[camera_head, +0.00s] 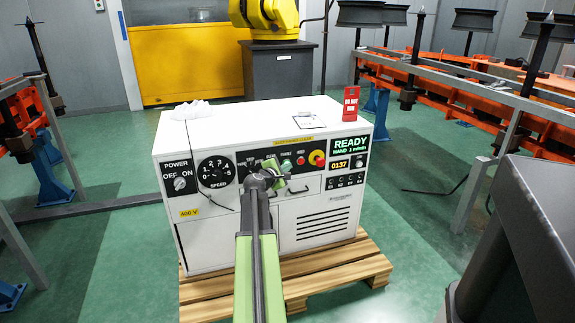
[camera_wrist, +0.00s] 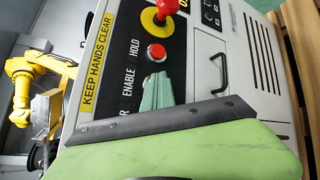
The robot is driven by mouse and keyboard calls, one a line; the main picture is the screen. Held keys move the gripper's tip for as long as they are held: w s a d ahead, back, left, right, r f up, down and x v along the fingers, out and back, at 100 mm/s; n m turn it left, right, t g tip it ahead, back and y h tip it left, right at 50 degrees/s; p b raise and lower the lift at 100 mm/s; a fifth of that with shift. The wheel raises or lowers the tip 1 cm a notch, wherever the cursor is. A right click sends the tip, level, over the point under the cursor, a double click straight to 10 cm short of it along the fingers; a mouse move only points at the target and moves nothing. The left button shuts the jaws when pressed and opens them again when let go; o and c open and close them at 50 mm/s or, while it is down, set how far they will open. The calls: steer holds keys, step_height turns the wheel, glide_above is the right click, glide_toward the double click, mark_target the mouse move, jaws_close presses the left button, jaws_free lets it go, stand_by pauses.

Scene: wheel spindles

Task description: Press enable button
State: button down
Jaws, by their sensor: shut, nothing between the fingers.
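The white control cabinet (camera_head: 330,189) stands on a wooden pallet, with a black button strip across its upper front. The green enable button (camera_head: 286,165) shows in the head view under its label, just right of my gripper (camera_head: 275,172). In the wrist view my gripper (camera_wrist: 155,82) is shut and empty, its pale green fingers lying over the spot beside the ENABLE label. There the enable button is hidden, so I cannot tell whether the tips touch it.
The red hold button (camera_wrist: 156,54) and the red emergency stop knob (camera_wrist: 166,6) sit close by on the strip. A black drawer handle (camera_wrist: 219,74) is nearby. The display (camera_head: 348,143) reads READY. A red tag (camera_head: 350,103) stands on top.

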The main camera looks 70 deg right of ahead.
steer(key=shift+s+a, duration=0.45)
steer(key=shift+a, duration=0.15)
steer(key=s+a, duration=0.1)
steer(key=a, duration=0.1)
steer(key=s+a, duration=0.2)
steer(key=shift+s, duration=0.1)
stand_by(0.5)
stand_by(0.6)
